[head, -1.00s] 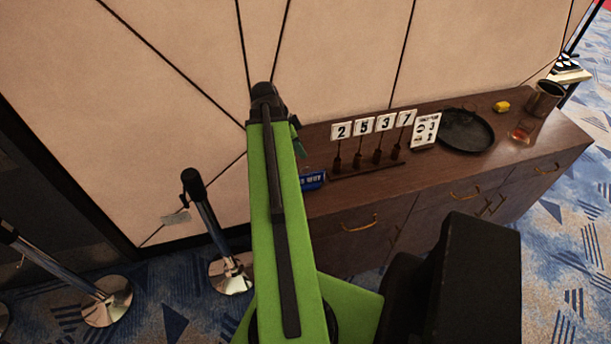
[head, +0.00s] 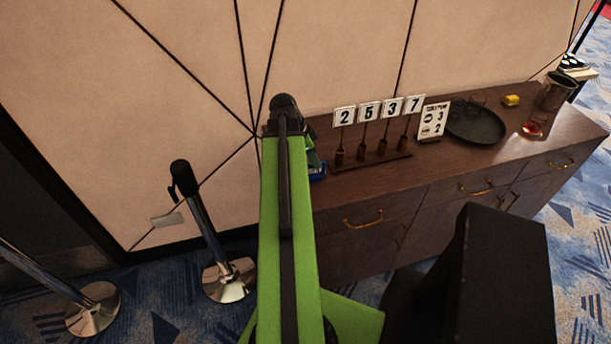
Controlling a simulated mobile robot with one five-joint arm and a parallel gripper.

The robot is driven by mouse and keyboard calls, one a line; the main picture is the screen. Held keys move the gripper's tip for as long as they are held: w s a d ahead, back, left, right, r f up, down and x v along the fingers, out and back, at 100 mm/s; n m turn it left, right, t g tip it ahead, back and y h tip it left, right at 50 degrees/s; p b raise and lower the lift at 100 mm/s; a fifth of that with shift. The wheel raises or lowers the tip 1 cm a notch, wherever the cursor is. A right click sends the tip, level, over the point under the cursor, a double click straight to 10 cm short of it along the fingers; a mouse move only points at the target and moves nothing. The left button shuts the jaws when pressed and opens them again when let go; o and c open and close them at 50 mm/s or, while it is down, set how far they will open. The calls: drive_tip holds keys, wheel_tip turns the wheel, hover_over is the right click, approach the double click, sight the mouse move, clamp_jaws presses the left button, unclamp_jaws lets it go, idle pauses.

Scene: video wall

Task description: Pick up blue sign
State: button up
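The blue sign (head: 318,171) lies at the left end of the dark wooden cabinet top. Only its right end shows in the head view, because my green arm covers the rest. My gripper (head: 311,156) is at the far end of the arm, partly hidden behind it, and appears close to the sign. I cannot tell whether it touches the sign or whether its fingers are open or shut.
On the cabinet (head: 345,205) stand a number rack (head: 372,160), a white card sign (head: 433,121), a black tray (head: 476,124), a yellow block (head: 511,100), a glass (head: 533,126) and a metal bucket (head: 553,93). A rope post (head: 205,225) stands left of my arm.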

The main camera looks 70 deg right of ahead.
sight(311, 170)
drive_tip(key=b+x, duration=0.3)
drive_tip(key=x, duration=0.1)
drive_tip(key=shift+d+f, duration=0.15)
drive_tip(key=shift+d, duration=0.05)
clamp_jaws()
